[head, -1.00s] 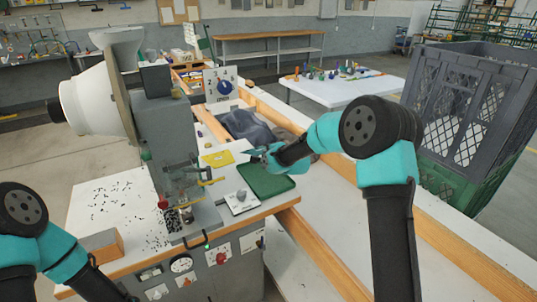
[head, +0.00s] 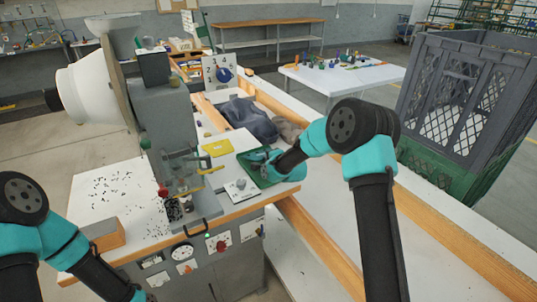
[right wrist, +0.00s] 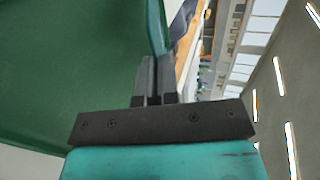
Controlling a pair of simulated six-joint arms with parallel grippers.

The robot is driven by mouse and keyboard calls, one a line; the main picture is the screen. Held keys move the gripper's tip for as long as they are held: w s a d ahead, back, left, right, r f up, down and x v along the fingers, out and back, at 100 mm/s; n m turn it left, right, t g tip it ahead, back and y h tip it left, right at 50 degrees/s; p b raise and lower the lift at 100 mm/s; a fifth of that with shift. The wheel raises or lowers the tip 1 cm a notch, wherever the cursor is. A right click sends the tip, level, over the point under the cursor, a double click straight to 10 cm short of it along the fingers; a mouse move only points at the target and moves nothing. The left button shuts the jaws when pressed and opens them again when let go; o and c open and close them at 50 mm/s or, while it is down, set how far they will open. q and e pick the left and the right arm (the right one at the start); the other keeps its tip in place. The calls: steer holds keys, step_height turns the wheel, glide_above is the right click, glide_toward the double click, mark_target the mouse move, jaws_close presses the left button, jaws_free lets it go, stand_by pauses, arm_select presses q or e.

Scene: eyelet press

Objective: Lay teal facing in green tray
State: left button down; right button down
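The green tray (head: 262,183) lies on the right part of the white worktop, beside the press. My right gripper (head: 257,161) is low over the tray, its arm reaching in from the right. In the right wrist view the tray (right wrist: 60,70) fills the left side.
A grey press (head: 165,120) stands left of the tray. A white plate with a grey knob (head: 240,184) and a yellow piece (head: 217,147) lie near the tray. Dark cloth (head: 249,118) lies behind. A large crate (head: 465,110) stands at the right.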

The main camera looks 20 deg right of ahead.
steer(key=shift+f, duration=0.4)
steer(key=c, duration=1.3)
jaws_free()
steer(key=shift+s, duration=0.1)
steer(key=shift+v, duration=2.9)
